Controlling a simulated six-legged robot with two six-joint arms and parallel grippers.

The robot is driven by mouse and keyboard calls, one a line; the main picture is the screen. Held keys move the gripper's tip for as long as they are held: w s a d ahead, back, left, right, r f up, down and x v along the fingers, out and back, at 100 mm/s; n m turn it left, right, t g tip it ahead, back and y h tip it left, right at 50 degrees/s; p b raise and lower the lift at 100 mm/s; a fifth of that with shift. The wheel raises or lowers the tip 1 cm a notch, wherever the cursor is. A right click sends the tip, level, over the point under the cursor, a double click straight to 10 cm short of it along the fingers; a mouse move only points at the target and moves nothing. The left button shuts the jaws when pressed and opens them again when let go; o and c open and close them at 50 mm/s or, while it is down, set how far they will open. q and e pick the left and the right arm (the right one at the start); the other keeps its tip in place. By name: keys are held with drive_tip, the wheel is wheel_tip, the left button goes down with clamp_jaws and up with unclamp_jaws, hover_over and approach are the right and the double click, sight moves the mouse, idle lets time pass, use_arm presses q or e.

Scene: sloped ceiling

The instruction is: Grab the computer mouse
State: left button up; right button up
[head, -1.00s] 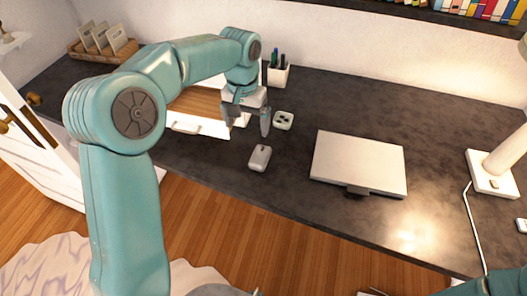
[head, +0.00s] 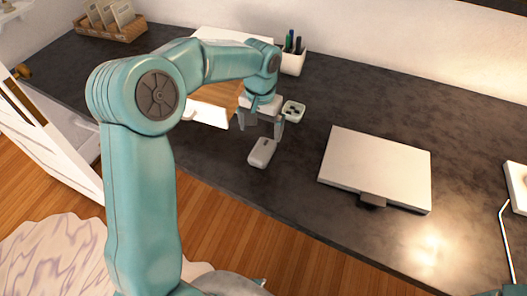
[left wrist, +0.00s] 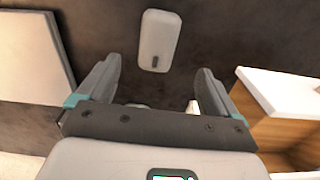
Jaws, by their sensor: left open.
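The computer mouse (head: 262,152) is white and lies on the dark desk near its front edge. It also shows in the left wrist view (left wrist: 159,40), at the top middle, beyond the fingertips and between their lines. My left gripper (head: 262,132) is open and empty, just behind and above the mouse in the head view. In the left wrist view its two fingers (left wrist: 158,80) stand apart, with nothing between them. The gap in height between fingers and mouse is hard to judge. My right gripper is not in view.
A closed laptop-like slab (head: 375,167) lies to the right of the mouse. A wooden box with a white front (head: 208,113) is close on the left. Desk between mouse and slab is clear.

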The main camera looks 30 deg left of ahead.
sight(262, 150)
use_arm(q)
wheel_tip(262, 150, down, 3)
drive_tip(key=shift+d+f, duration=0.15)
drive_tip(key=shift+f, duration=0.05)
drive_tip(key=shift+s+f, duration=0.25)
drive_tip(key=shift+f, duration=0.25)
wheel_tip(262, 150, down, 4)
drive_tip(key=shift+w+d, duration=0.1)
drive_tip(key=shift+w, duration=0.05)
drive_tip(key=shift+f, duration=0.55)
drive_tip(key=c, duration=1.1)
